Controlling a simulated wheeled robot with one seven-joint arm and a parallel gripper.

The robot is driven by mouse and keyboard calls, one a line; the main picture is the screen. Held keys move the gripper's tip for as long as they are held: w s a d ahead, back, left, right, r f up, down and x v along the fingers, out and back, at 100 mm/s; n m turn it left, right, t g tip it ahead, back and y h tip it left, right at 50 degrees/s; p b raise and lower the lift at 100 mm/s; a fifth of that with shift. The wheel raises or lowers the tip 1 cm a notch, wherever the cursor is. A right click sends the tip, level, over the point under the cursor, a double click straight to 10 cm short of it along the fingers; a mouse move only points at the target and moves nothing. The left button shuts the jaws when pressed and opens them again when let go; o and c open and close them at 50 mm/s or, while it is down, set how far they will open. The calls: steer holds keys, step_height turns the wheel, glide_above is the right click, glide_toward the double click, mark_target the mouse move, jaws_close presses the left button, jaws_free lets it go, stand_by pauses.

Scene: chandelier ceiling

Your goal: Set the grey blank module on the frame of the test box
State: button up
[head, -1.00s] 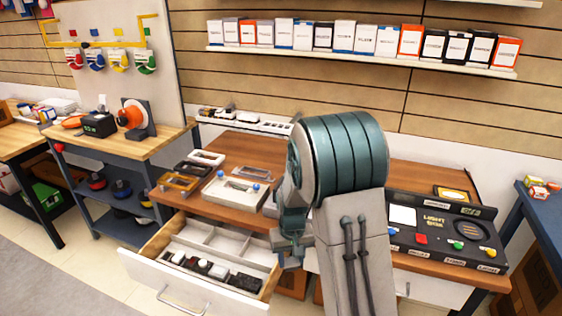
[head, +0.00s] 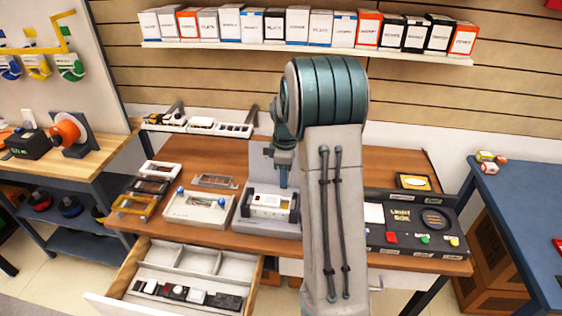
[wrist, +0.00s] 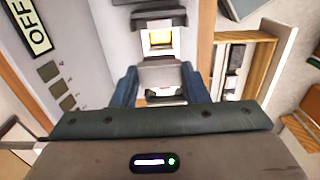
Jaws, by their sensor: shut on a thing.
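My gripper (wrist: 160,76) is shut on a grey piece, which looks like the grey blank module (wrist: 164,73), between its blue fingers in the wrist view. In the head view my gripper (head: 283,178) points down at the test box (head: 243,222), a pale grey box with an upright back panel. Its frame (head: 271,213) has black end pieces around a whitish part; the wrist view shows this frame (wrist: 158,17) with a yellow window just beyond the held piece. I cannot tell whether the held piece touches the frame. The arm hides the box's right side.
An open drawer (head: 180,258) with several modules juts out at front left. A white box with blue knobs (head: 197,209) and small frames stand left of the test box. The black light box (head: 405,240) stands to the right. A shelf of cartons (head: 310,45) hangs behind.

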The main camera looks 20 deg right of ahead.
steer(key=shift+f+b, duration=2.2)
steer(key=shift+f, duration=1.2)
steer(key=shift+s+f, duration=0.1)
steer(key=shift+f, duration=0.05)
steer(key=shift+f+b, duration=0.6)
steer(key=shift+b, duration=0.05)
steer(key=shift+f, duration=0.2)
steer(key=shift+f+b, duration=0.4)
steer(key=shift+b, duration=0.05)
steer(key=shift+f, duration=0.1)
steer(key=o, duration=1)
steer(key=shift+o, duration=0.2)
